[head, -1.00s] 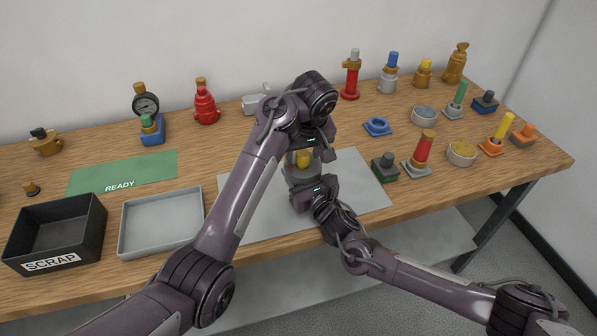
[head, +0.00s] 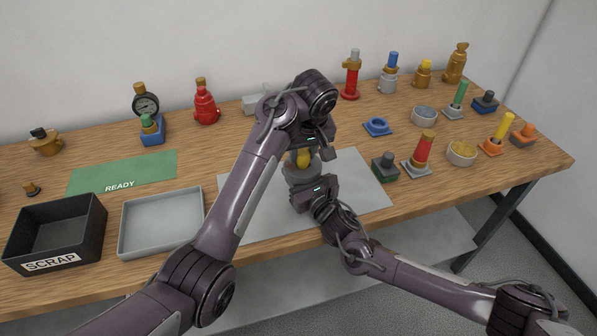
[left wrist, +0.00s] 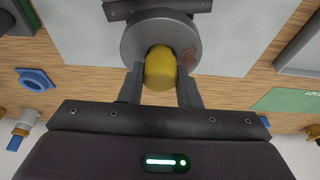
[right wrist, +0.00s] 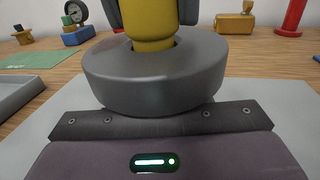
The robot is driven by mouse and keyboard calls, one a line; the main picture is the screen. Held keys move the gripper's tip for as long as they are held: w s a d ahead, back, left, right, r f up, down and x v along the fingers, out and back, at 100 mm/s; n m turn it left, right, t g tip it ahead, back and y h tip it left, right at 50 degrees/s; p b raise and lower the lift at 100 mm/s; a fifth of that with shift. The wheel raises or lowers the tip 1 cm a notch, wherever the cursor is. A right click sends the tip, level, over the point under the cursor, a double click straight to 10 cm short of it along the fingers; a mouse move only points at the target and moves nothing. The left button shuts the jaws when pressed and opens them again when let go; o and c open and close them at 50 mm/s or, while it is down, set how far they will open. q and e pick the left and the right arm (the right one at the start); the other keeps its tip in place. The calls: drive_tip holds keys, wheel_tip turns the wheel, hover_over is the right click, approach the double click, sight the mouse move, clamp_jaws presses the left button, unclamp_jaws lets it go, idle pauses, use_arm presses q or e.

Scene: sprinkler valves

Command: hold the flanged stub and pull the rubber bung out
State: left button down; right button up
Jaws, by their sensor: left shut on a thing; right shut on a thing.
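The flanged stub (head: 301,176) is grey and stands upright over the pale mat, its round flange (right wrist: 155,82) uppermost. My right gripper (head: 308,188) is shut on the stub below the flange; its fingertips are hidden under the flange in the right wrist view. The yellow rubber bung (head: 303,159) is upright at the stub's central hole. It also shows in the left wrist view (left wrist: 160,70). My left gripper (left wrist: 161,82) is above the stub, with a finger on each side of the bung, shut on it. The bung's lower end is hidden in the hole.
A pale mat (head: 360,180) lies under the stub. A grey tray (head: 160,222) and black SCRAP box (head: 55,232) stand left, with a green READY mat (head: 124,173) behind. Several valves and plugged fittings stand along the back and right.

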use_arm(q)
drive_tip(key=shift+r, duration=4.2)
use_arm(e)
drive_tip(key=o, duration=1.8)
drive_tip(key=shift+o, duration=0.2)
drive_tip(key=shift+s, duration=0.1)
drive_tip(key=v, duration=1.2)
